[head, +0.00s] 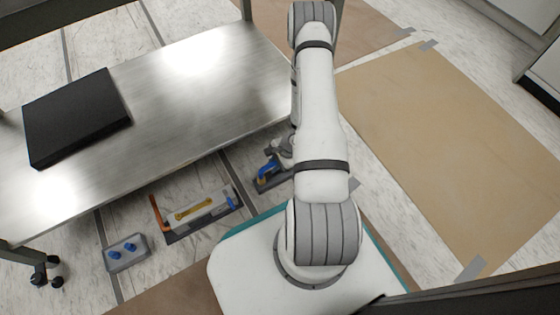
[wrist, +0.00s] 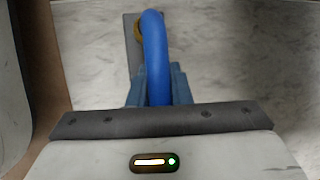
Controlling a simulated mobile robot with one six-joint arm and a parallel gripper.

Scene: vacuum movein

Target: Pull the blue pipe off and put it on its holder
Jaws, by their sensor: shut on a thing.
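The blue pipe (wrist: 156,55) is a curved tube between the two blue fingers of my gripper (wrist: 158,88) in the wrist view. The gripper is shut on it. The pipe's far end meets a brass-coloured fitting (wrist: 138,28) over a grey strip; whether it is seated there I cannot tell. The pipe's near end is hidden by the gripper body. In the head view a bit of the blue pipe (head: 267,171) shows low over a dark plate (head: 268,185) on the floor, left of my arm. A grey block with two blue pegs (head: 127,257), possibly the holder, lies at lower left.
A metal table (head: 190,85) with a black slab (head: 75,115) on it stands at left, close to my arm. A dark tray (head: 178,238) under its front edge holds a yellow tool and an orange-handled piece. Brown floor sheets (head: 450,130) lie flat at right, clear.

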